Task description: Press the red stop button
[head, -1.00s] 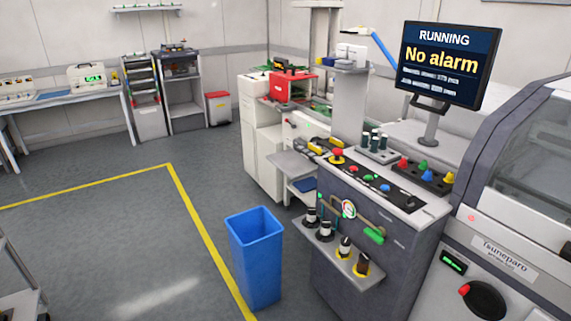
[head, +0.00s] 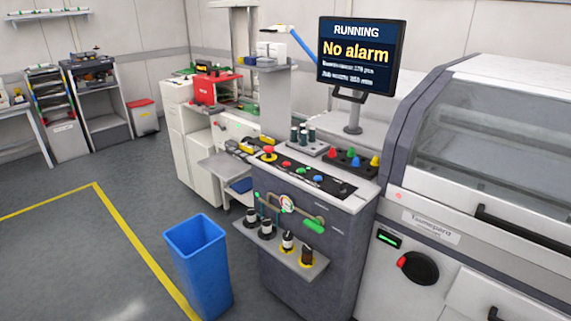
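The control panel (head: 337,184) is a dark strip on top of the grey console. At its left end stands a red mushroom button (head: 268,150) on a yellow base. Along the strip are a small flat red button (head: 287,164), a green button (head: 303,171) and a blue button (head: 318,178). A dark knob is at the right end. No lettering on the buttons can be read, so I cannot tell which red one is marked stop. The monitor (head: 360,56) above reads "RUNNING" and "No alarm". Neither of my grippers is in view.
A blue bin (head: 197,265) stands on the floor left of the console. A shelf (head: 300,258) with several small bottles juts from the console front. Coloured cones (head: 354,160) stand behind the panel. A large machine (head: 440,235) fills the right. Open floor lies left.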

